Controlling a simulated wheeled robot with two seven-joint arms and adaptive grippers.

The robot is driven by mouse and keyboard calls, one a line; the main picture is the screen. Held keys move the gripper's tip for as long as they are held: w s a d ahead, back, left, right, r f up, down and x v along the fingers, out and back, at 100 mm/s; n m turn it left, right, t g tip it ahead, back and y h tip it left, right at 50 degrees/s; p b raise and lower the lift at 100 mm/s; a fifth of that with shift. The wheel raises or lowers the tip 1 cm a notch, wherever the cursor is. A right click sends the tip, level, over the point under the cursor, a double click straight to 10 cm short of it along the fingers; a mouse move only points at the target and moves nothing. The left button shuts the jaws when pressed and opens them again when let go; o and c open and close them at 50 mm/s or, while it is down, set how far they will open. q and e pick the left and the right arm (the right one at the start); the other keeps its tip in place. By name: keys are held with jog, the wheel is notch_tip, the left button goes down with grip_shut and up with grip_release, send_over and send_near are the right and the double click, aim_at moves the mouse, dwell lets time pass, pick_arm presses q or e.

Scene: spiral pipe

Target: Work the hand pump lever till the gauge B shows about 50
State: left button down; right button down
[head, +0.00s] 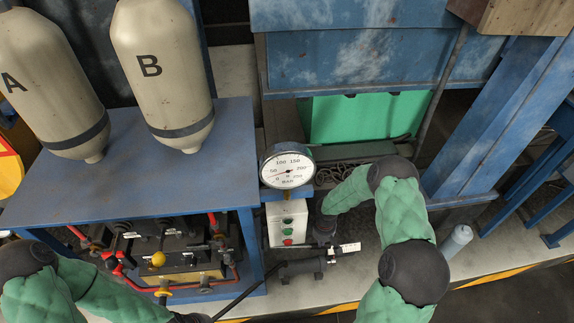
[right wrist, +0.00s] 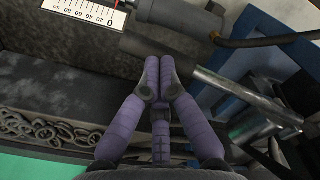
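The round white gauge (head: 287,166), marked in bar from 0 to 250, stands at the centre of the head view. Its needle points to the lower left, at the low end; the exact reading is too small to tell. My right gripper (head: 325,232) is low beside the button box. In the right wrist view its purple fingers (right wrist: 160,62) meet at the tips over a dark cylindrical part (right wrist: 165,40). A bare metal rod (right wrist: 245,100) runs right from there. Which part is the pump lever is unclear. My left gripper (head: 190,318) is at the bottom edge, its fingers indistinct.
Tank B (head: 165,75) and tank A (head: 50,85) stand on the blue bench (head: 150,185), with valves and red pipes below. A dark rod or hose (head: 243,293) runs down-left from a dark cylinder (head: 301,268). A grey bottle (head: 457,240) stands right.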

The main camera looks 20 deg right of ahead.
notch_tip(320, 180, up, 10)
jog(key=p, duration=0.7)
jog(key=shift+d, duration=0.2)
jog(key=shift+f, duration=0.15)
dwell(1.7)
